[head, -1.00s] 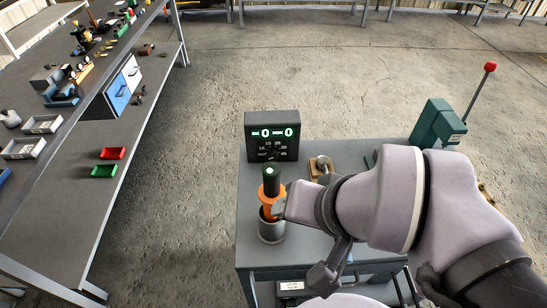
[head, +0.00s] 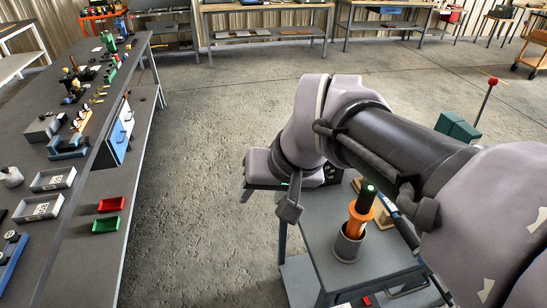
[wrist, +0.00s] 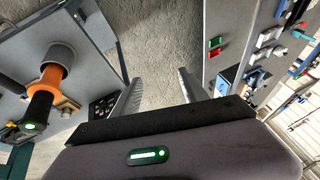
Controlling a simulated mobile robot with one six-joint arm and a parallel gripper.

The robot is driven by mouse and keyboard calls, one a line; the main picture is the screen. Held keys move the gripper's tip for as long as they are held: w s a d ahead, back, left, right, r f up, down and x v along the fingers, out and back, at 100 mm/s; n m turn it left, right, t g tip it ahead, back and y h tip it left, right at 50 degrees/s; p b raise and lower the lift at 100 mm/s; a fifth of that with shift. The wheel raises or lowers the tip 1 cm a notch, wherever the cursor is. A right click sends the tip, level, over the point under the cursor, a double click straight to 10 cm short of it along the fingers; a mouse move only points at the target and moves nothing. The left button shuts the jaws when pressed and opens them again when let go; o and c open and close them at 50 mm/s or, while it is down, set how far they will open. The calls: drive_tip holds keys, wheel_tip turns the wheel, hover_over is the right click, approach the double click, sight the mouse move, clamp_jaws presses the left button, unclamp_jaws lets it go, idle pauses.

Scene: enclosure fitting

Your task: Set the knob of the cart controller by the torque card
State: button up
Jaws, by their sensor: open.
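The cart controller is a dark box on the cart. In the head view only a small dark part with green marks (head: 332,172) shows behind my arm. In the wrist view its dark face with small pale marks (wrist: 103,107) shows at the left finger. Its knob and setting cannot be made out. My gripper (wrist: 160,76) is open, its two fingers apart with bare floor between them. In the head view my gripper hangs beyond the cart's left edge. An orange and black tool with a green-lit end (head: 361,208) stands in a grey cup (head: 348,245). I cannot identify the torque card.
The grey cart top (head: 322,232) holds the cup. A long bench (head: 60,215) at left carries red (head: 111,204) and green bins (head: 105,224), grey trays and fixtures. A green machine with a red-knobbed lever (head: 458,126) stands behind my arm. Floor between bench and cart is clear.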

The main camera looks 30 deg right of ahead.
drive_tip(key=w+d+f, duration=0.1)
drive_tip(key=w+d, duration=0.3)
drive_tip(key=d, duration=0.4)
drive_tip(key=w+d+f, duration=0.1)
drive_tip(key=w+d, duration=0.3)
drive_tip(key=d, duration=0.4)
drive_tip(key=d+f, duration=0.3)
drive_tip(key=d, duration=0.5)
drive_tip(key=d+f, duration=0.4)
drive_tip(key=d, duration=0.5)
drive_tip(key=shift+n, duration=0.4)
drive_tip(key=b+x, duration=0.2)
drive_tip(key=x, duration=0.3)
drive_tip(key=b+x, duration=0.2)
drive_tip(key=x, duration=0.4)
drive_tip(key=b+x, duration=0.2)
drive_tip(key=x, duration=0.4)
drive_tip(key=shift+w+a, duration=0.35)
drive_tip(key=shift+a, duration=0.05)
clamp_jaws()
